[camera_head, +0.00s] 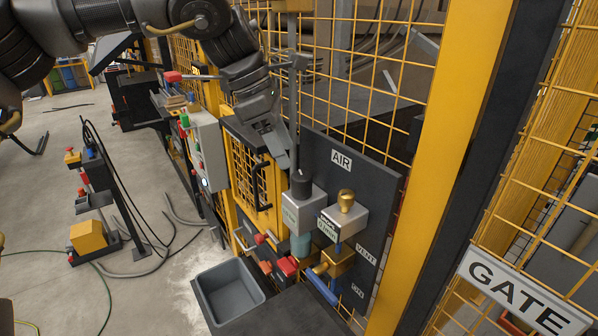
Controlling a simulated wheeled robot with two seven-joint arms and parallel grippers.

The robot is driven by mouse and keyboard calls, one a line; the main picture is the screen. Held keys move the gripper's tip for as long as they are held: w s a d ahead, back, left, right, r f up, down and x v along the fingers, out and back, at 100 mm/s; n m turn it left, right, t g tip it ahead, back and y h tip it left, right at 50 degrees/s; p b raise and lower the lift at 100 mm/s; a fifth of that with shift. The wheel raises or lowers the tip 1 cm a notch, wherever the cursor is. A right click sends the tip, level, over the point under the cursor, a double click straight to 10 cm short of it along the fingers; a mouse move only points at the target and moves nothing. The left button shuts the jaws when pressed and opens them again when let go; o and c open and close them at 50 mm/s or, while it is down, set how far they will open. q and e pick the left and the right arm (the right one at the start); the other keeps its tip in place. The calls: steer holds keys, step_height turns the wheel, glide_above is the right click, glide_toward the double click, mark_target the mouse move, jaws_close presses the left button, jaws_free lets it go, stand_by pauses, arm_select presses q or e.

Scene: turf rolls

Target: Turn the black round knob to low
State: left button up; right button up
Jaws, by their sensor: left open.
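The black round knob (301,186) sits on top of a grey box (303,209) on the dark AIR panel (385,190). A greenish cup-like part hangs below this box. My left gripper (289,158) reaches down from the upper left, and its fingers are just above the knob. The gripper is open, and I cannot tell whether a finger touches the knob. The knob's setting and any low mark are too small to read. My right gripper is not in view.
A second grey box with a brass knob (346,200) stands close to the right. Red handles (287,266), a blue lever (323,288) and a grey bin (231,290) are below. A yellow post (440,130) and mesh fence stand right and behind. Floor at left holds hoses.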

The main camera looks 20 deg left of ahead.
mark_target(301, 175)
arm_select(q)
steer(key=x, duration=0.2)
steer(key=p+x, duration=0.1)
steer(key=x, duration=0.4)
steer(key=shift+d+r+p, duration=0.1)
steer(key=shift+d+p, duration=0.25)
steer(key=shift+p, duration=0.05)
steer(key=shift+w+d+f, duration=0.1)
steer(key=shift+d+f, duration=0.1)
steer(key=shift+f, duration=0.15)
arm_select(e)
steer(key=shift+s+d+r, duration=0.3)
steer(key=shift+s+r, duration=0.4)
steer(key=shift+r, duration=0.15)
arm_select(q)
steer(key=c, duration=1)
steer(key=shift+f+n+t+b, duration=0.3)
steer(key=shift+n+t+b, duration=0.1)
steer(key=shift+n+b, duration=0.75)
steer(key=shift+r+n+t+y+b, duration=0.25)
steer(key=shift+n+b, duration=0.2)
steer(key=shift+n, duration=0.4)
steer(key=shift+a, duration=0.1)
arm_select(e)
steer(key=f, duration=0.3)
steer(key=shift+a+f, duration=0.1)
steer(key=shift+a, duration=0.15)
